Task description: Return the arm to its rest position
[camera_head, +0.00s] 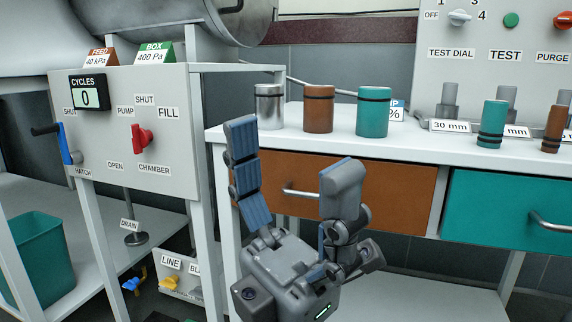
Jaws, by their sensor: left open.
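My left gripper (296,172) stands upright in the middle of the view, in front of the bench and its orange drawer. Its two fingers with blue pads are spread wide apart. Nothing is between them. The left finger overlaps the bench's left edge and the right finger covers part of the orange drawer front. My right gripper does not show.
A grey control panel (180,165) with a red lever (142,139) and blue hatch lever (68,147) stands left. The white bench (425,143) holds silver (270,107), brown (318,109) and teal (373,112) cylinders. Drawers, orange (395,190) and teal (510,215), have protruding handles.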

